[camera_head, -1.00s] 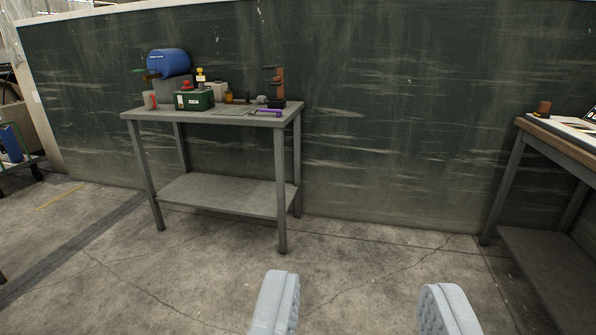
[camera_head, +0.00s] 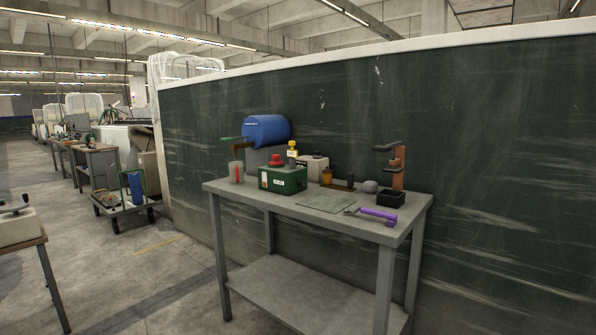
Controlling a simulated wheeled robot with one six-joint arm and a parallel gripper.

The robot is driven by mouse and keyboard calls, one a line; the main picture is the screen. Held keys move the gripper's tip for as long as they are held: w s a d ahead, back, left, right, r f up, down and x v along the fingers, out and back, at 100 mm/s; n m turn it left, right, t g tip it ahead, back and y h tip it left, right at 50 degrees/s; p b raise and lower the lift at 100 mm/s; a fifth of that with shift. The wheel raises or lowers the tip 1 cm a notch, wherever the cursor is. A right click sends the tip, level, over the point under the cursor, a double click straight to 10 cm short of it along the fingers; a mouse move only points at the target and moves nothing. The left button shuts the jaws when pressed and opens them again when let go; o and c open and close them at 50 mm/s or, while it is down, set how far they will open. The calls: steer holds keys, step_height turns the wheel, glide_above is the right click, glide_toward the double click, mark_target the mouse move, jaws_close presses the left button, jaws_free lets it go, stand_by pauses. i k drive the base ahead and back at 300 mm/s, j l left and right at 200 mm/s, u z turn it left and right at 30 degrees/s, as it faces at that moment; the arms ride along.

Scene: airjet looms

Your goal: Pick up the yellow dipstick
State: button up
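A small yellow upright piece (camera_head: 292,150) with a dark band stands at the back of a green box (camera_head: 283,179) on the grey workbench (camera_head: 310,217). It may be the yellow dipstick; it is too small to tell, and its lower part is hidden or merges with the box. My gripper is out of view, so its state does not show.
A dark green wall (camera_head: 480,150) is behind. A cart (camera_head: 123,197) and open floor lie left.

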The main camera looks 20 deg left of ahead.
mark_target(292, 154)
steer(key=i+j+u, duration=0.15)
steer(key=i+u, duration=0.65)
steer(key=u, duration=0.2)
steer(key=i+l+u, duration=0.1)
steer(key=i+u, duration=0.5)
steer(key=i, duration=0.5)
